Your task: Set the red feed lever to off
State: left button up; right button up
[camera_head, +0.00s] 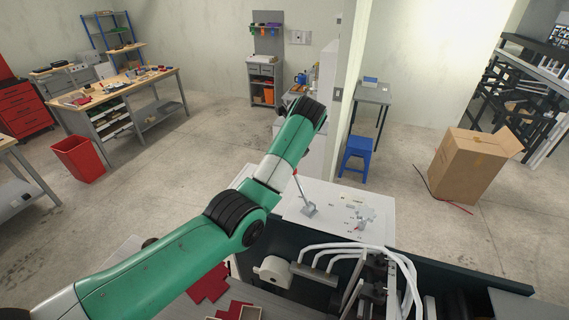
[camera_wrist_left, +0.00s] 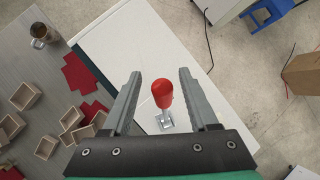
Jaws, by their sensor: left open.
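The feed lever has a red knob (camera_wrist_left: 162,93) on a short metal rod and a square grey base plate on a white panel (camera_wrist_left: 146,55). In the head view its metal rod (camera_head: 304,196) rises tilted up and left from its base, and the arm partly covers its top. My left gripper (camera_wrist_left: 160,74) is open, with one finger on each side of the red knob and visible gaps to both. Whether the fingers are level with the knob is hard to tell. In the head view my left arm hides this gripper. My right gripper is in neither view.
White hoses (camera_head: 350,250) and dark machine parts stand in front of the panel. Several small open boxes (camera_wrist_left: 24,97) and red flat pieces (camera_wrist_left: 80,73) lie on a grey surface beside it. A cardboard box (camera_head: 463,168) and blue stool (camera_head: 358,152) stand on the floor.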

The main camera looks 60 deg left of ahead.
pick_arm(q)
jog(key=p+v, duration=0.4)
jog(key=v, duration=0.4)
jog(key=shift+f, duration=0.1)
